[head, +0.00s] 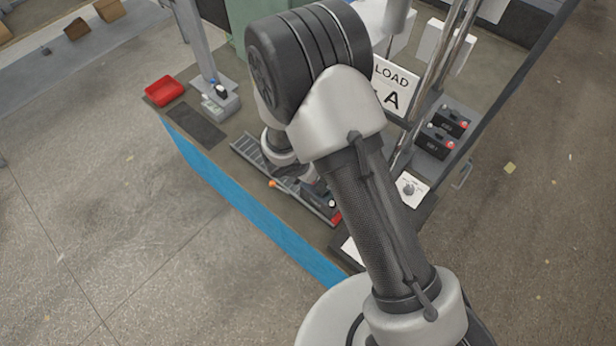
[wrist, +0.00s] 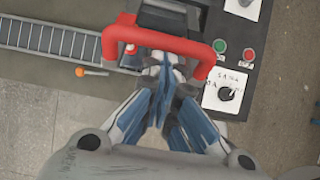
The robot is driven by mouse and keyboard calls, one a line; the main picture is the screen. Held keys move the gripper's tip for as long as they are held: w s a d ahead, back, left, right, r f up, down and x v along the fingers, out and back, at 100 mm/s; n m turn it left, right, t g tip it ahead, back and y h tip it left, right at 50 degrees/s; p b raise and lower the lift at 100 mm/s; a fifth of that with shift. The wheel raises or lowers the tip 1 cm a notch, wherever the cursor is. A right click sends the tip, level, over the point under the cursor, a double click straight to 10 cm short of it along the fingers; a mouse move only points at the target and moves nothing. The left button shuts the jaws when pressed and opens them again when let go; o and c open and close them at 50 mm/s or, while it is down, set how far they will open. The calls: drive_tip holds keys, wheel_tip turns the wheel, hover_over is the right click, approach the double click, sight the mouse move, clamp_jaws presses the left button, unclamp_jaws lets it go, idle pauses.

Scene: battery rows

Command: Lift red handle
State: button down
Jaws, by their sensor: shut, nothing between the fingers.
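The red handle (wrist: 160,38) is a thick U-shaped bar across the upper middle of the wrist view. Its two ends bend down towards my gripper, and a dark block lies behind it. In the head view only a small red patch (head: 337,217), perhaps part of it, shows beside my arm. My gripper (wrist: 164,64) is shut and empty. Its blue-grey fingers come together just below the handle's crossbar in the wrist view, between its two ends. I cannot tell whether the fingertips touch the bar. In the head view my arm hides most of this spot.
A roller track (wrist: 45,40) runs left of the handle, with an orange knob (wrist: 80,72) below it. A dial panel (wrist: 226,95) and green and red buttons (wrist: 234,50) lie close right. The bench's blue side (head: 230,200), red tray (head: 164,91) and dark batteries (head: 440,135) show in the head view.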

drive_tip(key=w+d+r+p, duration=0.5)
drive_tip(key=w+d+p, duration=0.1)
drive_tip(key=w, duration=0.2)
drive_tip(key=shift+w+d+r, duration=0.15)
drive_tip(key=shift+d+r, duration=0.05)
drive_tip(key=shift+d, duration=0.1)
drive_tip(key=shift+a, duration=0.1)
idle(0.9)
